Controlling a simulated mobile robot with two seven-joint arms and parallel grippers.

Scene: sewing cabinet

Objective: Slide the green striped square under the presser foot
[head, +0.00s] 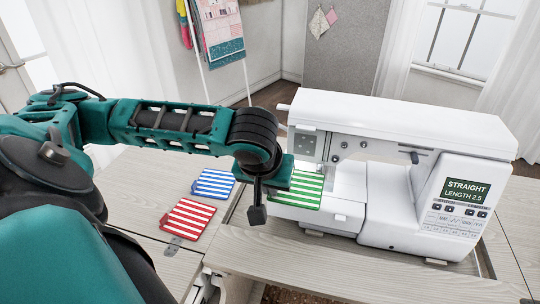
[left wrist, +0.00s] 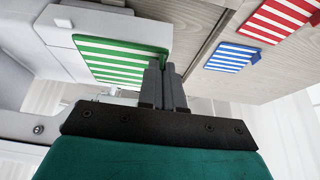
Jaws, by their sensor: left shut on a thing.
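The green striped square (head: 299,190) lies at the left end of the sewing machine (head: 400,170), over its white bed; it also shows in the left wrist view (left wrist: 120,58). My left gripper (head: 257,215) is at the square's left edge. In the left wrist view my left gripper (left wrist: 163,68) has its fingers together on the square's edge. The presser foot is hard to make out; the machine's needle area is just behind the square and partly hidden by my arm. My right gripper is not in view.
A red striped square (head: 188,220) and a blue striped square (head: 213,184) lie on the wooden cabinet top (head: 140,185), left of the machine. The machine's screen (head: 467,190) reads "STRAIGHT LENGTH 2.5". The cabinet top in front of the machine is clear.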

